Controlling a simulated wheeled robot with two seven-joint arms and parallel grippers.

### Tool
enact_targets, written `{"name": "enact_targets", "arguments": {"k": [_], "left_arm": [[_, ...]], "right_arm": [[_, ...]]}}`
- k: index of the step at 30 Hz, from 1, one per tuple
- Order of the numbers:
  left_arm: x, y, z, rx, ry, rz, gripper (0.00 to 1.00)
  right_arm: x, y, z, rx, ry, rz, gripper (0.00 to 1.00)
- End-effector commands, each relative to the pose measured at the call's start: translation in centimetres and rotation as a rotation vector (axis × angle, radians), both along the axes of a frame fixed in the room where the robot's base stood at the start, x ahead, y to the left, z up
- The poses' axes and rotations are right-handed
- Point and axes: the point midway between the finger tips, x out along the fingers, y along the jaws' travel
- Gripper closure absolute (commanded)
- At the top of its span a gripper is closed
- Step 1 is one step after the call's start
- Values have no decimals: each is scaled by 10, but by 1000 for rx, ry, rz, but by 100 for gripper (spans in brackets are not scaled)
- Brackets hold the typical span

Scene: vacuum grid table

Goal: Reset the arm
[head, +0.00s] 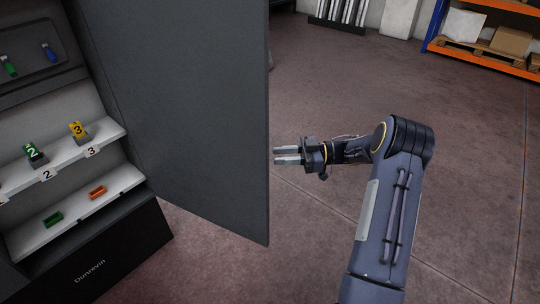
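My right arm comes in from the bottom right of the head view, bent at the elbow. Its gripper (287,155) points left, with a gap between its two fingers and nothing between them. It hangs over bare floor, just right of the free edge of a grey cabinet door (190,95) in the picture. My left arm and gripper do not show.
The open cabinet at left has a shelf (113,131) with blocks numbered 2 (35,153) and 3 (78,131), and a lower shelf with a green bin (53,219) and an orange bin (97,192). A storage rack (480,53) stands far right. Floor between is clear.

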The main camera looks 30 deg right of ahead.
Motion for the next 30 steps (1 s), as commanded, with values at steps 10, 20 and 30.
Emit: {"name": "enact_targets", "arguments": {"k": [10,20,30], "left_arm": [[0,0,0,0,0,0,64],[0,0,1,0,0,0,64],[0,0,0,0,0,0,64]], "right_arm": [[-3,-6,0,0,0,2,70],[1,-6,6,-8,-13,-20,70],[60,-25,154,-142,-170,-753,70]]}}
